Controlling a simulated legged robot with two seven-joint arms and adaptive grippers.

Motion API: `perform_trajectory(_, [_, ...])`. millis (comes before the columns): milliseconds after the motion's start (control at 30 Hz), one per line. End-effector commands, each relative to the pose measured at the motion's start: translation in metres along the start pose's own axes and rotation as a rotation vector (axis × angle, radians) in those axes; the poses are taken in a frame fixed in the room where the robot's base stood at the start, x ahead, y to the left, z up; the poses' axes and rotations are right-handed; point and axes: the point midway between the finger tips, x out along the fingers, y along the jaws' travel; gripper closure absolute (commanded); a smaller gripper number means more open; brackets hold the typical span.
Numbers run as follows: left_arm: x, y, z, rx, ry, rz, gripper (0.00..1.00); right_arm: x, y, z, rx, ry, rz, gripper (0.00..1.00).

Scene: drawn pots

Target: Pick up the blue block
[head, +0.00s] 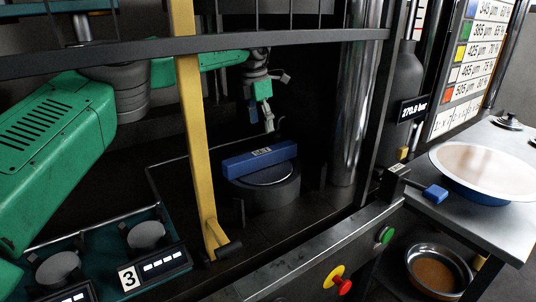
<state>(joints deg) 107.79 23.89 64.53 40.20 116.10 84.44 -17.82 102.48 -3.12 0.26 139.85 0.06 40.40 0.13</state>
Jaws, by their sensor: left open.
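A long blue block (258,160) with a small label on top lies across the back of a round dark pedestal (265,195) inside the dark enclosure. A shiny disc shows on the pedestal in front of the block. My left gripper (269,118), at the end of the green arm, is open and hangs above the block, apart from it in the picture. Its fingers are small and dark, so their exact spread is hard to see. My right gripper is not in view.
A yellow post (192,130) crosses in front of my left arm. A dark frame rail (200,44) runs above. At right, a table (475,150) holds a wide bowl (488,172) and a small blue piece (435,193). Red and green buttons sit on the front rail.

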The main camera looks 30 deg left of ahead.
Motion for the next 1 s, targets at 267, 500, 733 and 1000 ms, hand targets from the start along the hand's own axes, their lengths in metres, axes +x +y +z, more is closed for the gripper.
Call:
perform_trajectory(267, [0.054, 0.006, -0.004, -0.003, 0.001, -0.004, 0.41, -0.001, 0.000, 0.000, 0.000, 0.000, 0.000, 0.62])
perform_trajectory(500, [0.067, 0.003, -0.003, -0.003, 0.001, -0.001, 0.41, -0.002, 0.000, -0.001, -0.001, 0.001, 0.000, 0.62])
perform_trajectory(733, [0.096, -0.001, -0.003, -0.002, 0.005, 0.001, 0.41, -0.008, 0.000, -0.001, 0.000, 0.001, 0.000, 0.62])
perform_trajectory(1000, [0.115, 0.003, -0.005, -0.003, -0.001, 0.000, 0.41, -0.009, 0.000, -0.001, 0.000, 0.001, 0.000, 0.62])
